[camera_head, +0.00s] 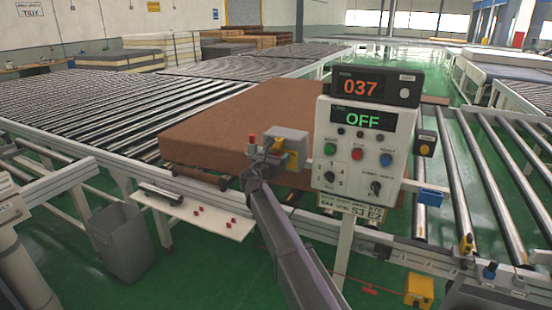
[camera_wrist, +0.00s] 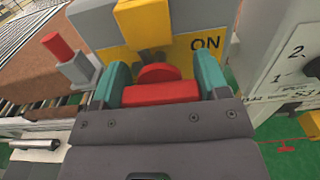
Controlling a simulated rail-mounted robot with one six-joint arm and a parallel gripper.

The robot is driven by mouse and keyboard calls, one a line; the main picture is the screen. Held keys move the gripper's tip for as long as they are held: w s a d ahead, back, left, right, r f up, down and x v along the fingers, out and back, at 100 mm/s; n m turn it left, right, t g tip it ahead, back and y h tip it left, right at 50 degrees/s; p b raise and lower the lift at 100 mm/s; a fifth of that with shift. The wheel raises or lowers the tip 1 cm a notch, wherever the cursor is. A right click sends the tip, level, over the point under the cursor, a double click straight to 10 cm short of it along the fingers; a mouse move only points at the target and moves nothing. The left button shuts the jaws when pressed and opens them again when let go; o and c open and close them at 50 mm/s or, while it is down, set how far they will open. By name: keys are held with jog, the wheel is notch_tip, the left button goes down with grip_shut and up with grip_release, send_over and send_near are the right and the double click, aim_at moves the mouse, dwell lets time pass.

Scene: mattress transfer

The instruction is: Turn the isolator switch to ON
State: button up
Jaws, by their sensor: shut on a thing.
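The isolator switch is a grey box with a yellow face (camera_head: 291,158), left of the control panel. In the wrist view its yellow plate (camera_wrist: 195,62) carries a black ON label at upper right. A red handle (camera_wrist: 160,93) with a round hub sits in front of the plate, its bar lying across the picture. My gripper (camera_wrist: 160,80) has its two teal fingers at the two ends of this red bar, shut on it. In the head view my gripper (camera_head: 268,163) is at the switch's front left and hides part of it.
The control panel (camera_head: 362,155) stands close right; its displays read 037 and OFF. A red-topped post (camera_wrist: 62,52) is just left of the switch. A brown mattress (camera_head: 215,125) lies on rollers behind. A grey bin (camera_head: 122,240) and small shelf (camera_head: 195,212) are at left.

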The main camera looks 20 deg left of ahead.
jog(key=m, duration=0.4)
jog(key=o, duration=0.9)
jog(key=shift+o, duration=0.2)
jog(key=s, duration=1)
jog(key=shift+s+a, duration=0.4)
jog(key=shift+a, duration=0.05)
